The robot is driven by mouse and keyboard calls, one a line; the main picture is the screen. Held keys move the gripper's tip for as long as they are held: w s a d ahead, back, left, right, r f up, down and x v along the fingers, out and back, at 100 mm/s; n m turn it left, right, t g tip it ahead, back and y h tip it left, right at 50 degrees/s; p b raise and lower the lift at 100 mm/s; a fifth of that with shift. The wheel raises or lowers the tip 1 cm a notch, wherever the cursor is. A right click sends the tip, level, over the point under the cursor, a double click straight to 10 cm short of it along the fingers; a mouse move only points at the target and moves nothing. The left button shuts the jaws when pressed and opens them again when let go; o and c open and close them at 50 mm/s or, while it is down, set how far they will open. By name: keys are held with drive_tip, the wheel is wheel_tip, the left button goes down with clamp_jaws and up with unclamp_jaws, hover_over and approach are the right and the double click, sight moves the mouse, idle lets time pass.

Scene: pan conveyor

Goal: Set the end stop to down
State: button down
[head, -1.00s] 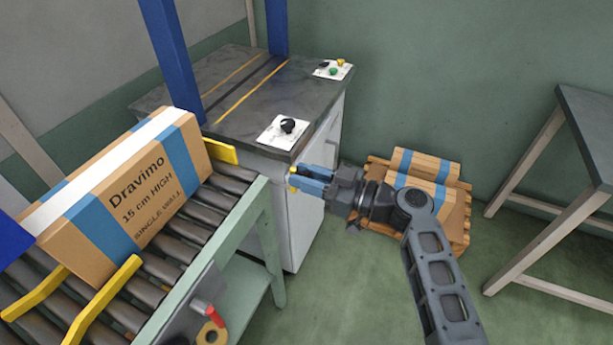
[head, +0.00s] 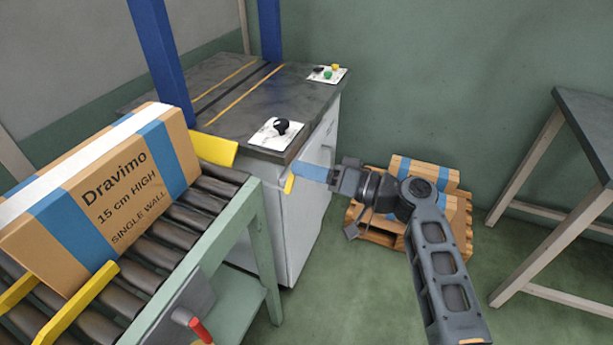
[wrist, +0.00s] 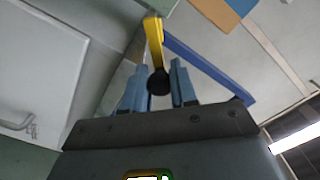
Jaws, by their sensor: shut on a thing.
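The end stop (head: 215,150) is a yellow plate at the far end of the roller conveyor, standing above the rollers. Its yellow lever (head: 289,184) shows beside the blue fingertips, tilted. In the wrist view the yellow lever (wrist: 154,40) runs up from a round black knob (wrist: 159,82). My gripper (head: 300,173) is to the right of the plate, in front of the white cabinet. In the wrist view my gripper (wrist: 159,70) has its blue fingers on either side of the knob, shut on it. The link between lever and plate is hidden in the head view.
A Dravimo carton (head: 110,190) lies on the rollers, behind yellow guide bars (head: 80,305). A dark-topped cabinet (head: 305,205) with a black knob panel (head: 272,136) stands beyond. A pallet with cartons (head: 375,235) is behind my arm; a table (head: 590,120) stands right.

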drive_tip(key=m, duration=0.1)
drive_tip(key=f+m, duration=0.1)
drive_tip(key=m, duration=0.1)
drive_tip(key=w+m, duration=0.1)
drive_tip(key=shift+d+f+b, duration=0.2)
drive_tip(key=shift+f+b, duration=0.1)
drive_tip(key=shift+w+d+f+m, duration=0.1)
drive_tip(key=shift+f+m, duration=0.25)
drive_tip(key=shift+m, duration=0.6)
drive_tip(key=shift+w+f+m, duration=0.1)
drive_tip(key=shift+f+m, duration=0.2)
drive_tip(key=shift+m, duration=0.65)
drive_tip(key=shift+f, duration=0.1)
drive_tip(key=c, duration=1)
unclamp_jaws()
drive_tip(key=shift+o, duration=0.2)
drive_tip(key=v, duration=0.7)
drive_tip(key=shift+s+d, duration=0.2)
drive_tip(key=shift+d, duration=0.15)
